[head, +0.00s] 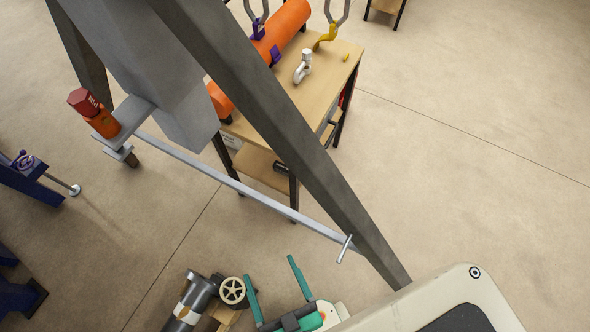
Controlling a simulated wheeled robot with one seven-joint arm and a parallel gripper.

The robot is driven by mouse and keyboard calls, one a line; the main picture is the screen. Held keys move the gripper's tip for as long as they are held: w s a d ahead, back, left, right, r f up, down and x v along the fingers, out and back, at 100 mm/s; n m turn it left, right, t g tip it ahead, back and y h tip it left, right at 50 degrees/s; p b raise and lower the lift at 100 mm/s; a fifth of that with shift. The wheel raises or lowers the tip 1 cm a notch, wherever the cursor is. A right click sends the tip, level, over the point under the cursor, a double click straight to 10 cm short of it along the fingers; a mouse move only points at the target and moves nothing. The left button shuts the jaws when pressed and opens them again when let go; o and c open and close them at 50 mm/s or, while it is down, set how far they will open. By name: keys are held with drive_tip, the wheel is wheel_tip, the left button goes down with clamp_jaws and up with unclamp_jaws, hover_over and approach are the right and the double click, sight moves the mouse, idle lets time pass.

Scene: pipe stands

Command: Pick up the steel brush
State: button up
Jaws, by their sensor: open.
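I cannot make out a steel brush for certain in the head view. A wooden-topped workbench (328,82) stands at the upper middle. On it lie a silver bent fitting (303,67), a yellow curved piece (326,38) and a small yellow piece (346,57), too small to identify. My gripper (269,267), with two teal fingers, is at the bottom edge. Its fingers are apart with nothing visible between them. It is well away from the workbench.
A large grey stand with slanted legs (290,130) and a thin crossbar (235,184) crosses the view. A red-and-orange can (97,113) sits on its bracket. An orange pipe (284,30) lies across the workbench. A grey valve assembly (198,295) is near my gripper. The right floor is clear.

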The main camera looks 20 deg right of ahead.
drive_tip(key=o, duration=0.4)
drive_tip(key=w+f+g, duration=0.1)
drive_tip(key=w+f, duration=0.1)
drive_tip(key=f, duration=0.4)
drive_tip(key=w+d+f+m+g, duration=0.1)
drive_tip(key=w+f, duration=0.2)
drive_tip(key=f, duration=0.3)
drive_tip(key=w+f+m+g, duration=0.1)
drive_tip(key=w+f, duration=0.1)
drive_tip(key=f, duration=0.5)
drive_tip(key=shift+w+d+h, duration=0.3)
drive_tip(key=shift+d, duration=0.1)
drive_tip(key=shift+c, duration=0.2)
drive_tip(key=m+g+h, duration=0.3)
drive_tip(key=m+g, duration=0.5)
drive_tip(key=g, duration=0.1)
approach(283, 172)
drive_tip(key=x, duration=0.4)
drive_tip(key=shift+w+a, duration=0.1)
drive_tip(key=shift+a, duration=0.1)
drive_tip(key=shift+w+d+f, duration=0.1)
drive_tip(key=shift+d+f, duration=0.05)
drive_tip(key=shift+x, duration=2.3)
drive_tip(key=shift+c, duration=0.6)
